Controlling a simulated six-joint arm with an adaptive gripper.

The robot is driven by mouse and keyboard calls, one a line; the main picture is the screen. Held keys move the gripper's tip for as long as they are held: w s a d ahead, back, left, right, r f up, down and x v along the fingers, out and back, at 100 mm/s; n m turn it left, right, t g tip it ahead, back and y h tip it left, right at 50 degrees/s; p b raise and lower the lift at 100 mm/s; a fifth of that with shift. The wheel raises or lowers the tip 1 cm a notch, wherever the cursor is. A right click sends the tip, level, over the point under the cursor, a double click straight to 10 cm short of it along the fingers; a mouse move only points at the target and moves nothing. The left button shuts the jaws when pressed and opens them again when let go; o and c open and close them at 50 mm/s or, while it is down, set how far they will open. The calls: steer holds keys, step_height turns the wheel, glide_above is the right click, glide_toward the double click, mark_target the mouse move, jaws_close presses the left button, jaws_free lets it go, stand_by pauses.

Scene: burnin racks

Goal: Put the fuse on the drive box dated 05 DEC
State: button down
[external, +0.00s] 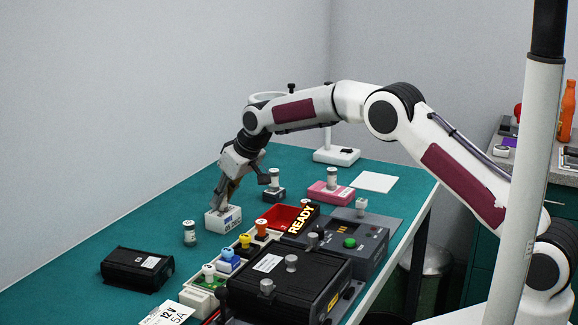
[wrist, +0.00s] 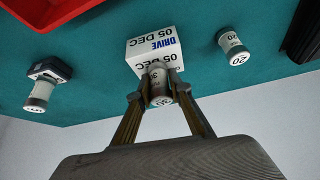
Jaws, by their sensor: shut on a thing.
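The white drive box (external: 225,221) stands on the green table; in the wrist view the same box (wrist: 150,45) reads DRIVE and 05 DEC. My gripper (external: 227,198) is right above it, pointing down, its fingers shut on a small grey-white fuse. In the wrist view the fuse (wrist: 160,84) sits between the fingertips of my gripper (wrist: 160,98), and its far end overlaps the box's top. I cannot tell whether the fuse touches the box. The fuse is mostly hidden by the fingers in the external view.
A loose fuse (external: 190,233) stands left of the box. Another sits on a dark block (external: 275,195), another on a pink block (external: 331,192). A black box (external: 137,269) lies front left. A red tray (external: 283,217) and black equipment (external: 285,285) fill the right.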

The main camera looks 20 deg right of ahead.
steer(key=shift+f, duration=0.1)
steer(key=c, duration=1.8)
jaws_free()
steer(key=shift+c, duration=0.2)
steer(key=shift+v, duration=0.85)
steer(key=v, duration=1)
steer(key=shift+r, duration=0.3)
